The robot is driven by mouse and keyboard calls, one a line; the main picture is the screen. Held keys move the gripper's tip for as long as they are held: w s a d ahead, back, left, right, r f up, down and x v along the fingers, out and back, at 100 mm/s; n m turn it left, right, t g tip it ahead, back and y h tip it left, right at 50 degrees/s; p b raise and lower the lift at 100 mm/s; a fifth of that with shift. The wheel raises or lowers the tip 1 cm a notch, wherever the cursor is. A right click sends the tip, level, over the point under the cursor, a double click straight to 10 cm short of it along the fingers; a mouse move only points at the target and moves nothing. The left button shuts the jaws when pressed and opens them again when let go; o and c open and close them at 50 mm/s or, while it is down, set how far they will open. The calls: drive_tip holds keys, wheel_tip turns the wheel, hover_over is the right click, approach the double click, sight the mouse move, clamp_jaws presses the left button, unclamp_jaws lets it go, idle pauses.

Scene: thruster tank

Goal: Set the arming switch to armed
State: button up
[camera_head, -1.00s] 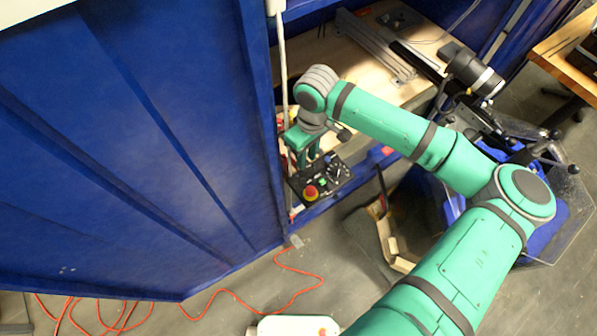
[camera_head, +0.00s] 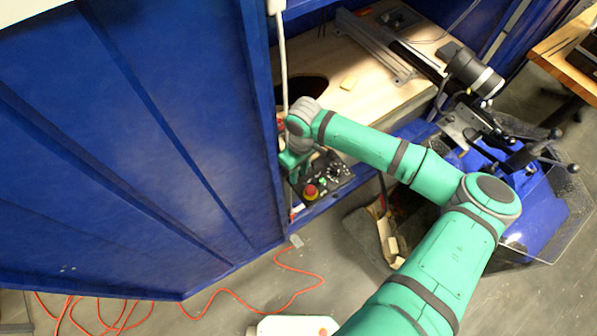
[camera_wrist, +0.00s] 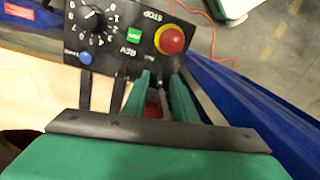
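The control panel (camera_wrist: 115,45) is a black box with a dial, buttons and white lettering; in the head view (camera_head: 345,182) it sits at the cabinet's edge, partly behind my arm. A small metal toggle (camera_wrist: 160,84), which looks like the arming switch, shows at the panel's near edge in the wrist view. Its label and position are too small to read. My gripper (camera_wrist: 161,77) is open, with one finger on each side of the toggle in the picture. I cannot tell if either finger touches it. In the head view my gripper (camera_head: 291,162) is at the panel's left end.
Near the toggle are a red stop button on yellow (camera_wrist: 171,40), a green button (camera_wrist: 134,36), a blue button (camera_wrist: 85,57) and a black dial (camera_wrist: 94,18). A blue wall (camera_head: 170,130) stands close to my gripper's left. A wooden bench (camera_head: 350,75) lies behind.

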drive_tip(key=shift+f, duration=0.2)
clamp_jaws()
drive_tip(key=shift+s+d+t+y, duration=0.2)
drive_tip(key=shift+t+y, duration=0.15)
drive_tip(key=shift+t, duration=0.2)
drive_tip(key=shift+s+d+t+y, duration=0.1)
drive_tip(key=shift+s+t+y, duration=0.1)
drive_tip(key=shift+t+y, duration=0.25)
unclamp_jaws()
drive_tip(key=shift+w+a, duration=0.1)
drive_tip(key=shift+r, duration=0.2)
drive_tip(key=v, duration=1)
drive_tip(key=shift+r, duration=0.25)
